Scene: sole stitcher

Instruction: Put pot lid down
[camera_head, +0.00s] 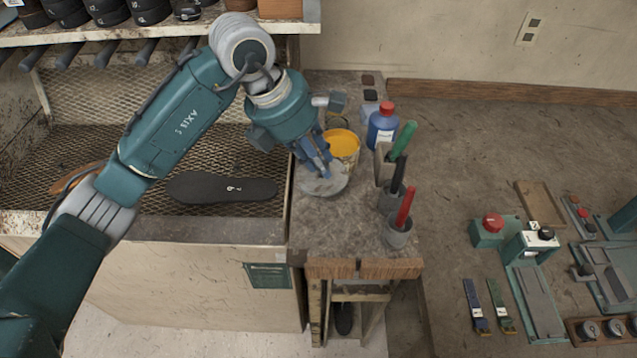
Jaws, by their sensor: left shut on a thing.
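My left gripper (318,158) reaches in from the left over the narrow grey bench. It is shut on the pot lid (325,184), a greyish disc below the fingertips, in front of the pot. I cannot tell whether the lid touches the bench top. The pot (344,143) is open and shows a yellow-orange content; the gripper partly hides its left side. My right gripper does not show.
A blue bottle with a red cap (382,124) stands right of the pot. Holders with green, black and red handled tools (398,232) line the bench's right side. A black sole (222,188) lies on mesh at left. The bench's front (335,240) is clear.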

